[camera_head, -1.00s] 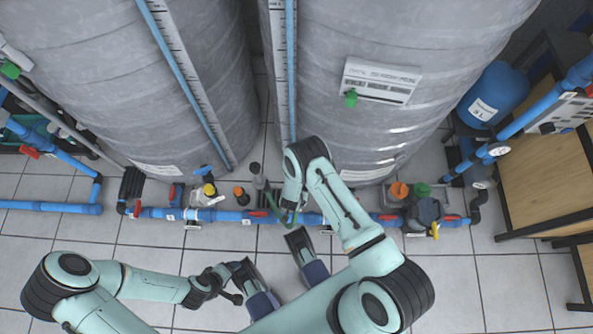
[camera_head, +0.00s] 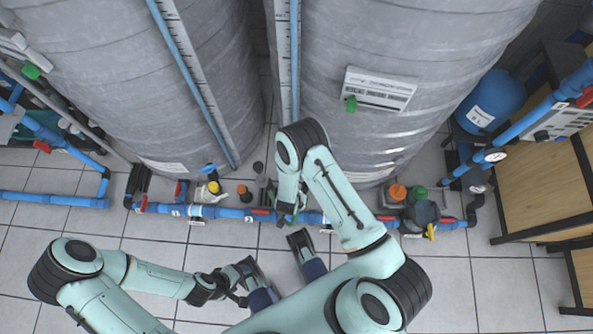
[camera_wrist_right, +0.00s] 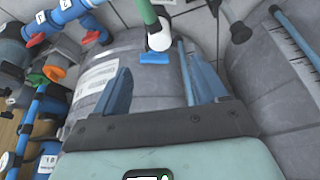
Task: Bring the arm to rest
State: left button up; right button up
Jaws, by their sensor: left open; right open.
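My left arm comes in from the lower left in the head view. Its gripper (camera_head: 236,284) is low over the tiled floor, small and dark, and appears empty. My right arm reaches forward from the lower middle, bent at the elbow, toward the blue pipe. Its gripper (camera_head: 287,214) is largely hidden by its own wrist in the head view. In the right wrist view, the right gripper (camera_wrist_right: 160,88) has its two blue-grey fingers spread wide with nothing held between them. A grey tank lies beyond the fingers.
Two large grey tanks (camera_head: 385,45) stand at the back. A blue pipe run (camera_head: 232,212) with valves crosses the floor before them. A blue vessel (camera_head: 497,92) and wooden panels (camera_head: 540,190) are at right. The tiled floor at lower right is clear.

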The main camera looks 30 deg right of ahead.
pick_arm(q)
jog(key=shift+s+d+r, duration=0.1)
jog(key=shift+s+r, duration=0.1)
pick_arm(e)
jog(key=shift+s+a+r, duration=0.15)
jog(key=shift+r, duration=0.35)
jog(key=s+a+r+n+g+y, duration=0.1)
jog(key=s+r+n+g+y, duration=0.15)
jog(key=s, duration=0.55)
jog(key=s+a+r+n+g+y, duration=0.1)
jog(key=s+a+r+n+y, duration=0.2)
jog(key=s, duration=0.5)
pick_arm(q)
notch_tip(320, 180, up, 13)
jog(key=g+p, duration=0.1)
jog(key=p, duration=1.3)
jog(key=shift+w, duration=0.2)
pick_arm(e)
notch_tip(320, 180, up, 14)
jog(key=y, duration=0.1)
jog(key=shift+s+d+m+g, duration=0.2)
jog(key=shift+s+m+g, duration=0.15)
jog(key=shift+s+m, duration=0.1)
jog(key=shift+r, duration=0.1)
